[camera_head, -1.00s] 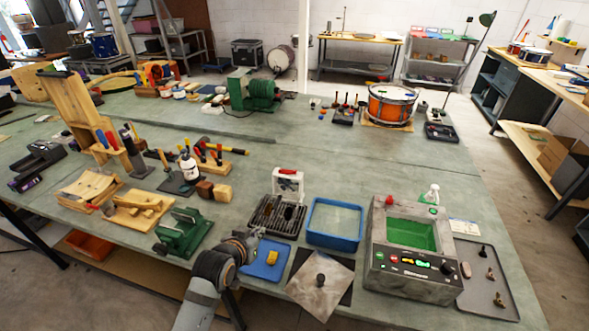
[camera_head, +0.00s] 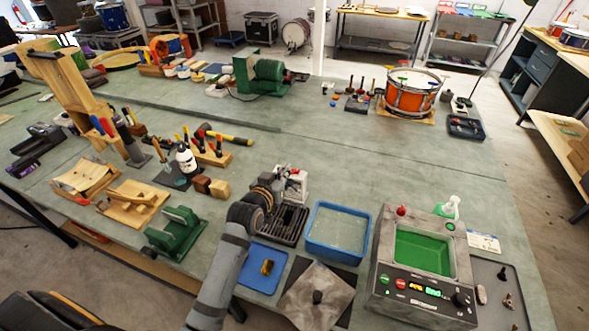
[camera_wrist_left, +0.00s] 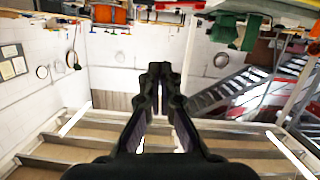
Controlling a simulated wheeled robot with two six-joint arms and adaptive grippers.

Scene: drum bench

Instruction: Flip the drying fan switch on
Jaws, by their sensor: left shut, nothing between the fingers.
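A small white unit (camera_head: 292,184), which looks like the drying fan, stands behind a black slotted rack (camera_head: 283,222) on the bench. A small red part that may be its switch shows on its top in the earlier head view; now the switch position cannot be made out. My left gripper (camera_head: 272,179) is right beside the white unit's left side and partly covers it; contact cannot be told. Its fingers are together and empty, as the left wrist view (camera_wrist_left: 160,68) also shows. The fan does not show in that wrist view. My right gripper is not in view.
A blue tray (camera_head: 309,244) and a grey machine with a green basin (camera_head: 424,258) stand to the right. A green clamp-like fixture (camera_head: 178,233) and tools stand left. The bench behind the fan is clear.

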